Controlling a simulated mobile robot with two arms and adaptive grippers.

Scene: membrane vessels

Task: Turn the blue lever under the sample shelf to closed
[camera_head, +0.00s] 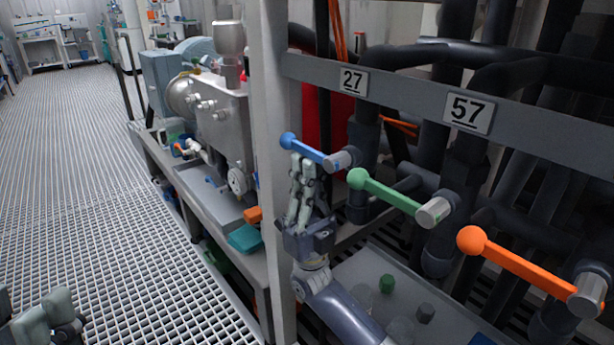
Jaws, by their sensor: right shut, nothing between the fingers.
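The blue lever (305,149) has a ball end at the left and a metal hub (341,159) at the right, below the plate marked 27. It points left and slightly up from the hub. My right gripper (303,160) is shut and empty, with its fingers pointing up. Its fingertips are right at the lower side of the blue lever, near the middle of the handle; I cannot tell whether they touch it. My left gripper (48,318) shows only in part at the bottom left corner, far from the lever.
A green lever (390,193) and an orange lever (515,263) stand to the right. A grey upright post (268,130) is just left of my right gripper. A grey shelf (385,265) with small green and dark pieces lies below. The grated floor (100,200) at left is open.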

